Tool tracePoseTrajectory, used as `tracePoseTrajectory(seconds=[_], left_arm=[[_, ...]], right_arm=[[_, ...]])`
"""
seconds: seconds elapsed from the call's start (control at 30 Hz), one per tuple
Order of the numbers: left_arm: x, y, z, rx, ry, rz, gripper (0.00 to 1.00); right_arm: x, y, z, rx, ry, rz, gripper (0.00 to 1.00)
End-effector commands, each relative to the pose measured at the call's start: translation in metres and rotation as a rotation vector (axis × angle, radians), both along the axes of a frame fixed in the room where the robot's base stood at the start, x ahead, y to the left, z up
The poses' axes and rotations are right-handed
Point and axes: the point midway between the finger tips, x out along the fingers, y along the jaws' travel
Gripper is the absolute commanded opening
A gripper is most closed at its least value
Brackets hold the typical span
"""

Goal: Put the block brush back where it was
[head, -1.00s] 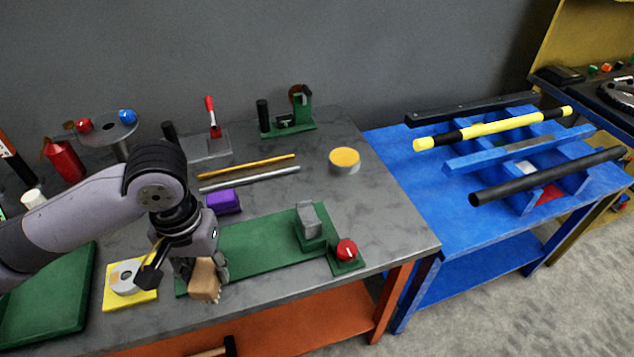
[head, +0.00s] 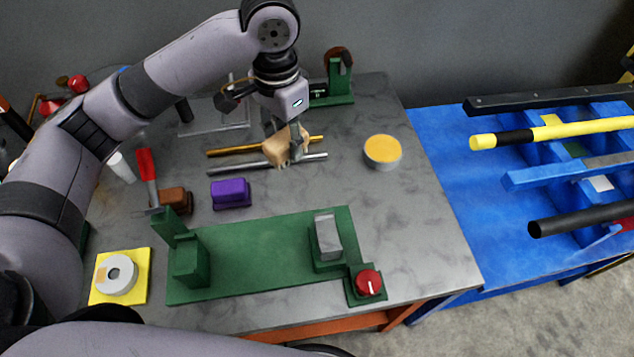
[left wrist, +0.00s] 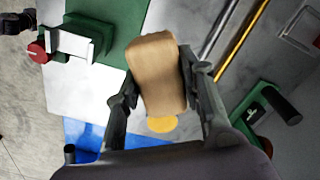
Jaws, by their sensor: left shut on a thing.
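The block brush is a tan wooden block (head: 279,149) with short pale bristles below. My left gripper (head: 287,146) is shut on it and holds it over the rear part of the grey table, in front of or above the two rods. In the left wrist view the tan block (left wrist: 157,72) sits between the two dark fingers of my left gripper (left wrist: 160,82). I cannot tell how high the brush is above the table. My right gripper is not in view.
A brass rod (head: 228,151) and a steel rod (head: 238,164) lie near the brush. A purple block (head: 231,193), a yellow-topped round tin (head: 382,152) and the green positioner (head: 262,250) with a red knob (head: 369,282) surround it.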

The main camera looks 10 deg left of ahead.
Motion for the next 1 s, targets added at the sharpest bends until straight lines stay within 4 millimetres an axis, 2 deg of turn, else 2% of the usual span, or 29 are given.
tracePoseTrajectory(seconds=[0.03,0.2,0.47,0.57,0.67,0.83,1.0], left_arm=[[0.013,-0.009,0.004,-0.001,-0.003,-0.086,0.14],[0.041,-0.029,0.021,0.004,0.002,-0.361,0.14],[0.057,-0.043,0.032,0.008,0.011,-0.564,0.14],[0.058,-0.044,0.019,0.007,0.014,-0.579,0.14],[0.057,-0.043,-0.003,0.007,0.016,-0.578,0.14],[0.057,-0.043,-0.049,0.009,0.015,-0.578,0.14],[0.057,-0.043,-0.091,0.009,0.014,-0.576,0.14]], right_arm=[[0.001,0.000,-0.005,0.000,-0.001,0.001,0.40],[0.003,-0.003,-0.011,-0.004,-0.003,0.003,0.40],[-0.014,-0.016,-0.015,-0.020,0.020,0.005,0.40],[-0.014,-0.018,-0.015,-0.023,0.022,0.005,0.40],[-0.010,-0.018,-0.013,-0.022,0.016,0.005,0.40],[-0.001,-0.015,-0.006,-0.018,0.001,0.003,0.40],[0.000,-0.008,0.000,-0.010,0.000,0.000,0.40]])
